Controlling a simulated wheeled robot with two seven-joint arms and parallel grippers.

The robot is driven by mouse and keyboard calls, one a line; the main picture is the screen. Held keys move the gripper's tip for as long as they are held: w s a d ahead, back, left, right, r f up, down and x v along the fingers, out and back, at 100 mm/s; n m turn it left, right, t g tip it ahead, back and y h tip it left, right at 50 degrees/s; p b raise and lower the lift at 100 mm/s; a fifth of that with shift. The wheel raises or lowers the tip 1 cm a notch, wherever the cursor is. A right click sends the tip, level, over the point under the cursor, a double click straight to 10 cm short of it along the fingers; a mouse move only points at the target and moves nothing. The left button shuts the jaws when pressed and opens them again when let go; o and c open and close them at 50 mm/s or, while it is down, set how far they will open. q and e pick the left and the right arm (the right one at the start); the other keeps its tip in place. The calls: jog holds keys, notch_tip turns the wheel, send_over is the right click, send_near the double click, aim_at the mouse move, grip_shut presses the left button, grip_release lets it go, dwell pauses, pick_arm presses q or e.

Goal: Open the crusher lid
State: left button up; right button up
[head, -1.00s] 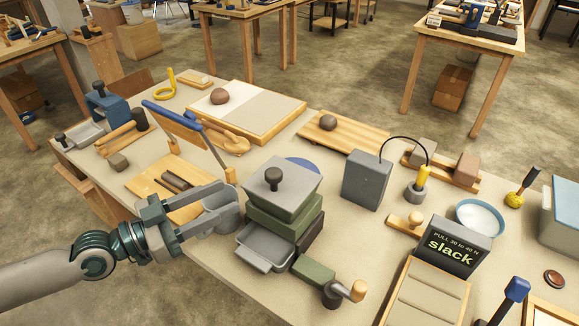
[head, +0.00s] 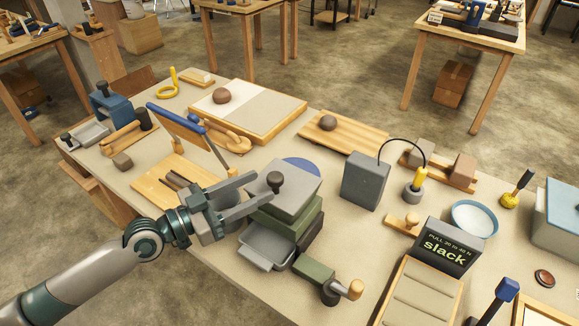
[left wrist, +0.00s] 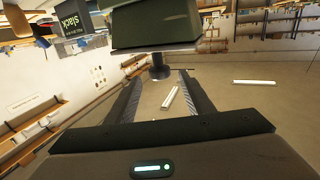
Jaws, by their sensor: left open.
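My right gripper is not in view.
Left of the crusher is a wooden board (head: 166,187) with dark rods and a blue-handled frame (head: 180,127). A grey block (head: 366,180) with a cable and a "slack" sign (head: 446,247) stand to the right. A blue plate (head: 301,164) lies behind the lid.

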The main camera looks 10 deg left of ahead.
aim_at(268, 181)
pick_arm(q)
jog(key=x, duration=0.2)
jog(key=p+x, duration=0.1)
jog(key=x, duration=0.1)
jog(key=shift+r+p, duration=0.2)
jog(key=shift+p, duration=0.1)
jog(key=p+x, duration=0.1)
jog(key=x, duration=0.3)
jog(key=shift+w+d+p, duration=0.15)
jog(key=shift+d+p, duration=0.05)
jog(key=shift+p, duration=0.2)
jog(key=shift+w+d+f, duration=0.2)
jog(key=shift+w+d, duration=0.3)
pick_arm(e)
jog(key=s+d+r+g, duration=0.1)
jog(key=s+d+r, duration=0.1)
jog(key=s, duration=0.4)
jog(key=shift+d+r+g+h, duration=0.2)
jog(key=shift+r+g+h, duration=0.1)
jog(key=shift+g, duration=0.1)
pick_arm(q)
grip_shut()
